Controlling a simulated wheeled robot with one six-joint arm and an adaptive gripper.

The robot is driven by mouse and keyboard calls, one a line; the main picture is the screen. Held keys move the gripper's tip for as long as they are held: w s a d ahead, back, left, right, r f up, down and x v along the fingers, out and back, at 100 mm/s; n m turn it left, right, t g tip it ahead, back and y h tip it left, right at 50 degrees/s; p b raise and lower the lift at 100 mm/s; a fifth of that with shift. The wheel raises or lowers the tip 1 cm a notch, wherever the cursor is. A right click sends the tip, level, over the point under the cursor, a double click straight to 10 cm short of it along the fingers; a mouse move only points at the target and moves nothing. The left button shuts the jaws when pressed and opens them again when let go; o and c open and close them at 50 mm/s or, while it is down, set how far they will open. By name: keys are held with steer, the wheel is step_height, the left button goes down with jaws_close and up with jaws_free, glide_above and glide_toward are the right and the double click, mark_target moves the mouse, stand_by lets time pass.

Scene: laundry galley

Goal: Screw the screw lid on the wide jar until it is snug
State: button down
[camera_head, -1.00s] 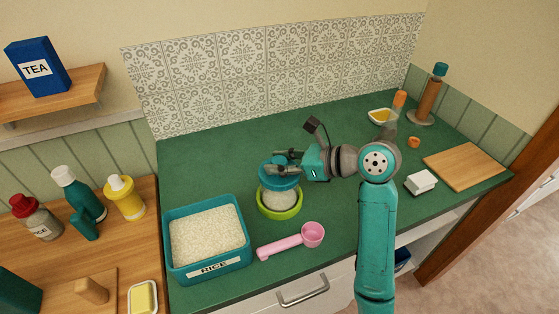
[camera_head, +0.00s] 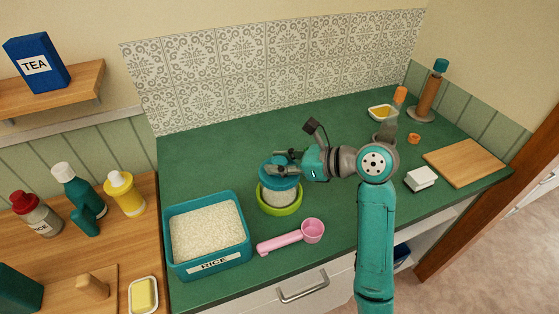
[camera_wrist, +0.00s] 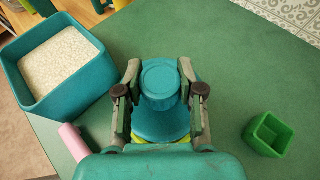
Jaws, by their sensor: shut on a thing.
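The wide jar (camera_head: 279,195) is pale-filled and stands upright in a lime-green ring-like holder (camera_head: 294,208) on the green counter. The teal screw lid (camera_head: 283,182) sits on top of the jar, and its round raised knob faces the camera in the wrist view (camera_wrist: 160,80). My gripper (camera_head: 277,166) is shut on the lid, with one finger on each side of the knob in the wrist view (camera_wrist: 160,88). The lid looks level. The lid hides the jar's rim and thread, so how tight it is cannot be seen.
A teal rice bin (camera_head: 210,264) stands close on the left, and a pink scoop (camera_head: 295,237) lies in front of the jar. A small green square container (camera_wrist: 268,135) shows in the wrist view.

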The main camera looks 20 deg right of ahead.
steer(key=c, duration=0.6)
jaws_free()
steer(key=shift+f, duration=0.1)
steer(key=shift+c, duration=0.2)
steer(key=v, duration=1.2)
